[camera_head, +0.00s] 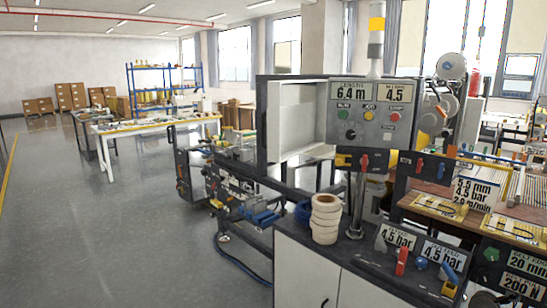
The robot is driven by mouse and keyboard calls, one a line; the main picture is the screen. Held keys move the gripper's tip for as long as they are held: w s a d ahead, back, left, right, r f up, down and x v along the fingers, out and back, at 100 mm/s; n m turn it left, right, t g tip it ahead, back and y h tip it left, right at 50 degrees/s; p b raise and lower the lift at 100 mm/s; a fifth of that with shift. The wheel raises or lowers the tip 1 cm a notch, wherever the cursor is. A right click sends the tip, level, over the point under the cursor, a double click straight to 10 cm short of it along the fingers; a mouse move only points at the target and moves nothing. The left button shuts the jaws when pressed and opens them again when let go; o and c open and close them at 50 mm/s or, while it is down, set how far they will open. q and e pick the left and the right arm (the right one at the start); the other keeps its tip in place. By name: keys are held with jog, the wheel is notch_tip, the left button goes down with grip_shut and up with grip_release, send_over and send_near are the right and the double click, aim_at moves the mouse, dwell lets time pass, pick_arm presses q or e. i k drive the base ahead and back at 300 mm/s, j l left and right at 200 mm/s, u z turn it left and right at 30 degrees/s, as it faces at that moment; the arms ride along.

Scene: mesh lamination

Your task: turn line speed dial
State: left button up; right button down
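A grey control panel (372,98) stands on a post right of centre. Its displays read 6.4 m on the left and 4.5 on the right. Below them are a green button (343,115), a yellow button (368,115) and a red button (395,116). A small black round dial (350,134) sits at the panel's lower left; its label and pointer are too small to read, so I cannot tell if it is the line speed dial. Neither of my grippers shows in the head view.
An open white box (297,118) adjoins the panel's left. Dark machinery (235,185) stands further left. The left floor (110,235) is clear.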

aim_at(350, 134)
jog(key=i+j+z, duration=0.1)
jog(key=z, duration=0.35)
jog(key=j+z, duration=0.2)
jog(key=z, duration=0.25)
jog(key=i+j+z, duration=0.15)
jog(key=j+z, duration=0.2)
jog(key=j, duration=0.85)
jog(key=j+z, duration=0.35)
jog(key=j, duration=1.7)
